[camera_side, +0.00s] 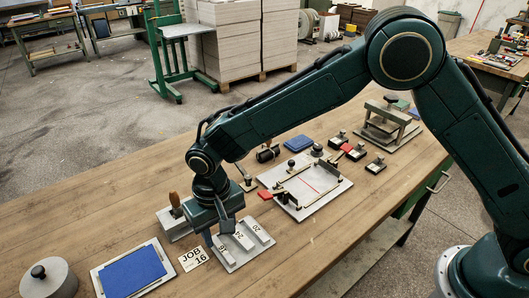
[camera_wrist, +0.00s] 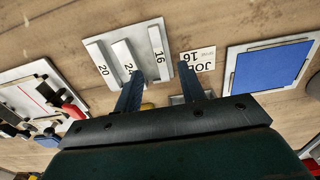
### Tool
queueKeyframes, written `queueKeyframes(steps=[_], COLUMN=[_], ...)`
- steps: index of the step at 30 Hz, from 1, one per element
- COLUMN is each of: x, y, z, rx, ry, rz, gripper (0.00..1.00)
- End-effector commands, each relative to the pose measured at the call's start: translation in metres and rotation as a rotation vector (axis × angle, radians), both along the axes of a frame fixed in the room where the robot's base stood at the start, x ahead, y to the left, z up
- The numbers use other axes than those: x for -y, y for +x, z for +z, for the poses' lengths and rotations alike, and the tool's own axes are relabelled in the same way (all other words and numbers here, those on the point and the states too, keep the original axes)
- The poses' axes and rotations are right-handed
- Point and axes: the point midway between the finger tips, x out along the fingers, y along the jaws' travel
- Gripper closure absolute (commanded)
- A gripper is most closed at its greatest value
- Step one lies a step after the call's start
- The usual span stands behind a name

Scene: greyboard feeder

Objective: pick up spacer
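The grey spacer plate (camera_wrist: 100,46) lies on the bench and bears three pale bars; the wrist view shows the numbers 20, 16 and a partly readable one between them. The 16 spacer (camera_wrist: 160,55) appears in line with the gap between my fingers. The plate (camera_side: 233,268) also shows in the side view, just right of my gripper (camera_side: 215,238). My gripper (camera_wrist: 160,88) is open and empty, above the bench by the plate. The card (camera_wrist: 196,58) reading JOB 16 lies beside the plate. My fingers hide part of the plate's near side.
A blue pad on a board (camera_side: 132,272) lies left of the card. A grey round weight (camera_side: 48,280) stands at the far left. A grey block with a wooden-handled tool (camera_side: 175,222) stands close behind my gripper. A framed board (camera_side: 332,190) lies to the right.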

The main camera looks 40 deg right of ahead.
Motion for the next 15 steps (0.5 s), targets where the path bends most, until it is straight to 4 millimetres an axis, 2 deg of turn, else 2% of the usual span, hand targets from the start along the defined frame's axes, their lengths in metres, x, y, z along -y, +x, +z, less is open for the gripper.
queueKeyframes(steps=[5, 15], x=[0.0, 0.0], y=[-0.001, -0.002], z=[-0.006, -0.042], rx=[-0.002, -0.003], ry=[-0.001, -0.002], rz=[0.0, 0.0], gripper=[0.6, 0.6])
